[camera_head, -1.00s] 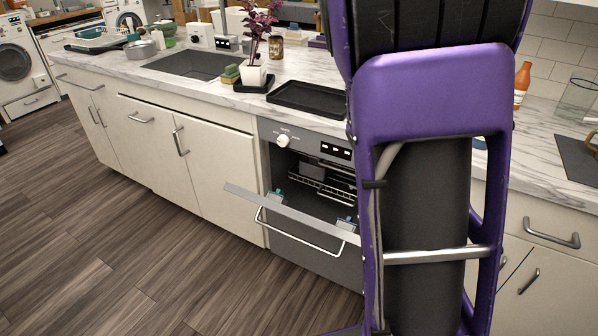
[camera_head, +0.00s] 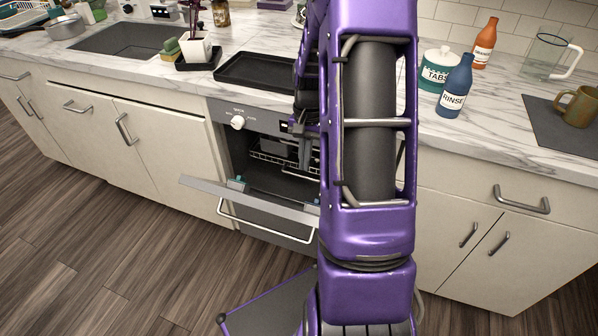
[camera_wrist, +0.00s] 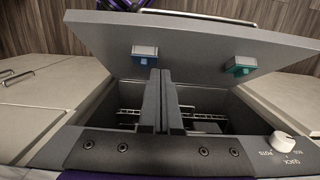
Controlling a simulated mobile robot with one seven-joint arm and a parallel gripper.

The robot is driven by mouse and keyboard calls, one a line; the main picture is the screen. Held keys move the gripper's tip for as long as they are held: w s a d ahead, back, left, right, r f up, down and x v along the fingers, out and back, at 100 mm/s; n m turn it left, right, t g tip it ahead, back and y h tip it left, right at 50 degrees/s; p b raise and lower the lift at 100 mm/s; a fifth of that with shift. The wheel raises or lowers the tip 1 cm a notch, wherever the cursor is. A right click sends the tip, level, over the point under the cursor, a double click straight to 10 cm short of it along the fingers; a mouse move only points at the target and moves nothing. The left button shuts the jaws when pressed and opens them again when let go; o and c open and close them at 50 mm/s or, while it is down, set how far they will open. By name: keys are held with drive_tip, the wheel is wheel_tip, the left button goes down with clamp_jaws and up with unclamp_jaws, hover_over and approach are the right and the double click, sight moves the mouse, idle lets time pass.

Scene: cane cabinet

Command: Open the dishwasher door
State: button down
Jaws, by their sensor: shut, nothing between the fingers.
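The dishwasher (camera_head: 225,150) is set under the counter, with a knob on its front panel. Its door (camera_head: 250,200) is tilted partly open, with a bar handle (camera_head: 265,225) on its outer face. Racks (camera_head: 270,155) show inside. In the wrist view the door's inner face (camera_wrist: 200,45) carries a blue and a green tab. My gripper (camera_wrist: 162,76) is shut and empty, its fingers together in the gap between the door and the body. Whether the fingertips touch the door is unclear. In the head view my arm hides part of the dishwasher's right side.
Cream cabinets with bar handles flank the dishwasher. The wood floor (camera_head: 130,235) before the door is clear at left.

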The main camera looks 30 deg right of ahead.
drive_tip(key=a+f, duration=0.1)
drive_tip(key=f, duration=0.2)
drive_tip(key=s+f, duration=0.1)
drive_tip(key=f, duration=0.3)
drive_tip(key=s+a+f+b, duration=0.1)
drive_tip(key=f, duration=0.2)
drive_tip(key=shift+a+f, duration=0.15)
drive_tip(key=shift+a, duration=0.15)
drive_tip(key=shift+s+a+f, duration=0.35)
drive_tip(key=shift+a, duration=0.05)
